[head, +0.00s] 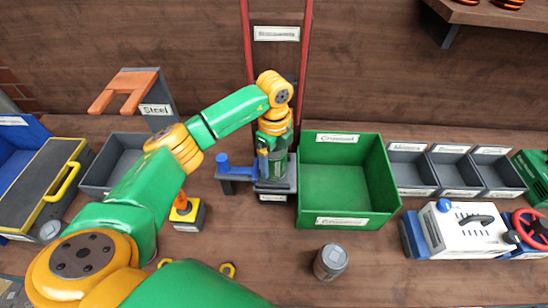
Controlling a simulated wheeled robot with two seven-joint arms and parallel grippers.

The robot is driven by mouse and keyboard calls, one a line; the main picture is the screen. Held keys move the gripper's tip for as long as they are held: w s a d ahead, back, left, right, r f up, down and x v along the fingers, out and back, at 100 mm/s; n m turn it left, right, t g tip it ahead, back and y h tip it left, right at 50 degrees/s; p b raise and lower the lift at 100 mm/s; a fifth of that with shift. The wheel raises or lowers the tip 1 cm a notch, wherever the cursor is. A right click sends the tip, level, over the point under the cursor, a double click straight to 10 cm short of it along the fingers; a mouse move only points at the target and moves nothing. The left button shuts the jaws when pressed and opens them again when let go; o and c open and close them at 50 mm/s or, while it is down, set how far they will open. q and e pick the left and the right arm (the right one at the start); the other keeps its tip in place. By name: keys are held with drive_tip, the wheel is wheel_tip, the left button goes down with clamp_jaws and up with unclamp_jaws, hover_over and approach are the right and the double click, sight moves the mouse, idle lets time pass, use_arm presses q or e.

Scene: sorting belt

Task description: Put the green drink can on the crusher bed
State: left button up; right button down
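A dark green can (277,168), which looks like the green drink can, stands upright at the grey crusher bed (285,186), in front of the red uprights. It appears to rest on the bed, but I cannot tell whether its base touches. My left gripper (265,152) points down over the can's top, at the end of the green and yellow arm. The fingers are small and partly hidden by the wrist, so their opening is unclear. A blue handle (224,162) sits at the bed's left side. My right gripper is not in view.
A green bin (347,223) stands just right of the bed. A grey can (330,262) stands in front of it. Three small grey bins (452,192) and a white machine (463,232) are at right. A grey bin (97,180) is left. Table front right is clear.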

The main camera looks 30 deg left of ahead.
use_arm(q)
drive_tip(key=shift+o, duration=0.8)
drive_tip(key=shift+r, duration=0.3)
wheel_tip(320, 180, up, 7)
drive_tip(key=shift+f+b, duration=0.15)
drive_tip(key=shift+b, duration=0.8)
wheel_tip(320, 180, up, 5)
drive_tip(key=shift+r+p, duration=0.1)
drive_tip(key=shift+p, duration=0.5)
